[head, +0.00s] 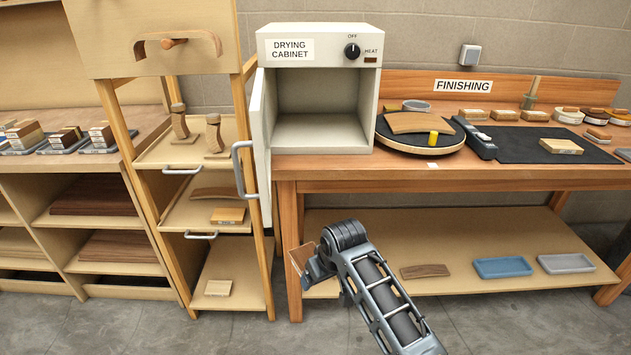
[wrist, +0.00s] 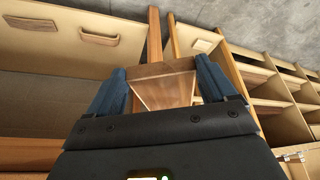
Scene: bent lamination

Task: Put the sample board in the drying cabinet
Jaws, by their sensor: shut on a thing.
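The sample board (wrist: 164,92), a thin brown wooden piece, is held between the two blue fingers of my gripper (wrist: 160,80). In the head view, the board (head: 300,257) shows as a small brown plate at the end of my arm, and my gripper (head: 314,268) is partly hidden by the wrist. They are low, in front of the bench's left leg, below and apart from the cabinet. The drying cabinet (head: 382,75) is a pale box on the bench's left end. Its door (head: 258,130) stands open to the left, and its inside looks empty.
The door's grey handle (head: 243,168) sticks out to the left. A round turntable (head: 440,140) with a curved wooden piece stands right of the cabinet. A wooden rack (head: 215,255) with shelves stands left. The bench's lower shelf (head: 450,235) holds a curved piece and trays.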

